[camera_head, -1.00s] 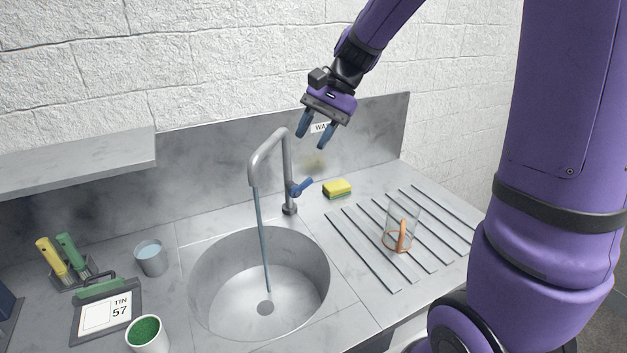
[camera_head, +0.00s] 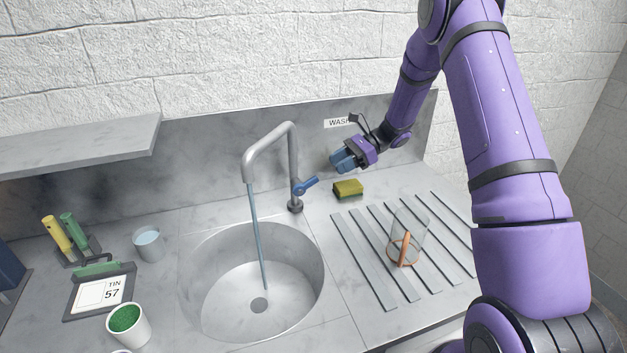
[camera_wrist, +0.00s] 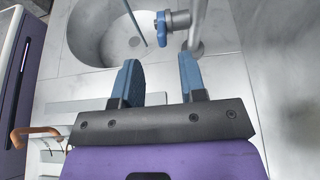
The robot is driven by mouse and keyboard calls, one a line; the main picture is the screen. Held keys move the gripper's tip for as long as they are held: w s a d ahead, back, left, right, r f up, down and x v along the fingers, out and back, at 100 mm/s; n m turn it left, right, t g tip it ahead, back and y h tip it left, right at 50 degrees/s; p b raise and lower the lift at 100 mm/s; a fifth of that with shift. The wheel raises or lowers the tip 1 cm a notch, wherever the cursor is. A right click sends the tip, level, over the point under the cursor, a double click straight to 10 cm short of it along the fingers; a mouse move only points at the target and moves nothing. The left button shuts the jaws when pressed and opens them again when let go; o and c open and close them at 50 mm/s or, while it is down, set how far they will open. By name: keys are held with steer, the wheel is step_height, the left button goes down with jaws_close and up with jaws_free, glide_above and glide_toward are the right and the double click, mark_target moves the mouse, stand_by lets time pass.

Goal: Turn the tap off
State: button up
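The grey tap (camera_head: 292,165) stands behind the round sink (camera_head: 320,262), and a thin stream of water (camera_head: 257,235) runs from its spout into the basin. Its blue lever (camera_head: 306,186) sticks out to the right of the post. In the wrist view the lever (camera_wrist: 162,28) lies beyond the fingertips, roughly between them in the picture. My gripper (camera_head: 343,160) is to the right of the tap and higher than the lever, apart from it. In the wrist view the two blue fingers of my gripper (camera_wrist: 160,72) are spread with nothing between them.
A yellow and green sponge (camera_head: 348,189) lies below my gripper. A clear glass with an orange handle (camera_head: 405,249) stands on the ribbed drainer. Left of the sink are a grey cup (camera_head: 149,244), a white cup (camera_head: 128,325) and a sign reading TIN 57 (camera_head: 98,293).

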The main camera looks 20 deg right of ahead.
mark_target(308, 180)
steer(key=x, duration=1)
steer(key=shift+a+f, duration=0.2)
steer(key=shift+a, duration=0.15)
jaws_close()
